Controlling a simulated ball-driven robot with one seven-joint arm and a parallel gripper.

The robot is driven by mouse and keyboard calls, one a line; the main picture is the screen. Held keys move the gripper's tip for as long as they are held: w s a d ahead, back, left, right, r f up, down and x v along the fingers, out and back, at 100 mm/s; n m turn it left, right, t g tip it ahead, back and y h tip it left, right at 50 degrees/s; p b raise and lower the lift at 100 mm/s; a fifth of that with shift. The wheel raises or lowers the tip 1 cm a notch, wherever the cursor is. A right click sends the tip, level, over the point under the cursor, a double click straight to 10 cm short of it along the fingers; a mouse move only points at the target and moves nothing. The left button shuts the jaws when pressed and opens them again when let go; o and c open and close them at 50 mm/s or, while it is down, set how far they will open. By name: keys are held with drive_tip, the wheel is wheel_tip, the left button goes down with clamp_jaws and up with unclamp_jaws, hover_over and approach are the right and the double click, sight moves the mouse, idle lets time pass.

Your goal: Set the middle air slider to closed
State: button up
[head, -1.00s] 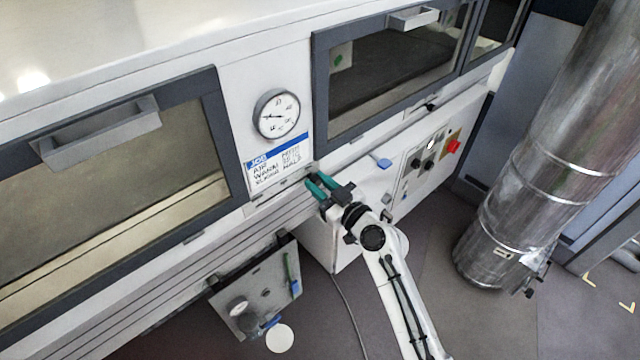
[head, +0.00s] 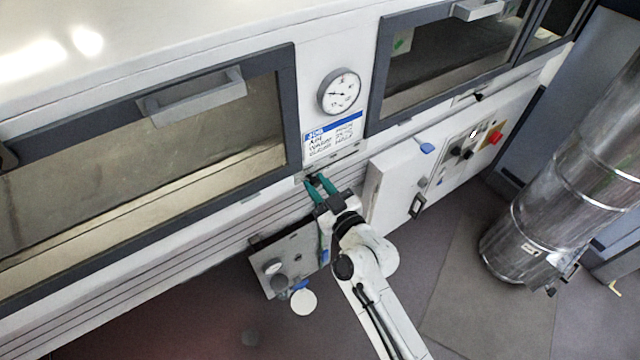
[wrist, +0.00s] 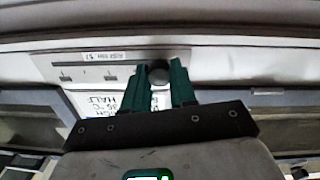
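My gripper (head: 317,181) has green fingers and reaches the front panel just below the job card. In the wrist view my gripper (wrist: 159,75) has a finger on each side of a dark round knob (wrist: 158,72), with no clear gap, and looks shut on it. The knob is at the right end of a pale slider plate (wrist: 70,62) in the wrist view. That plate carries a slot with marks and a small label too blurred to read surely. In the head view the plate (head: 345,163) lies under the card, and the gripper is at its left end.
The job card (head: 334,136) and a round gauge (head: 340,92) are above. Windowed doors with grey handles (head: 195,97) flank them. A control panel with a red knob (head: 495,136) is at the right. A metal duct (head: 560,200) stands right, with open floor before it.

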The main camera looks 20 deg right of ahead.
drive_tip(key=o, duration=0.5)
drive_tip(key=shift+a, duration=0.35)
drive_tip(key=shift+c, duration=0.2)
drive_tip(key=shift+d, duration=0.1)
drive_tip(key=shift+s, duration=0.25)
drive_tip(key=b+v, duration=0.3)
drive_tip(key=v, duration=0.7)
drive_tip(key=shift+s, duration=0.2)
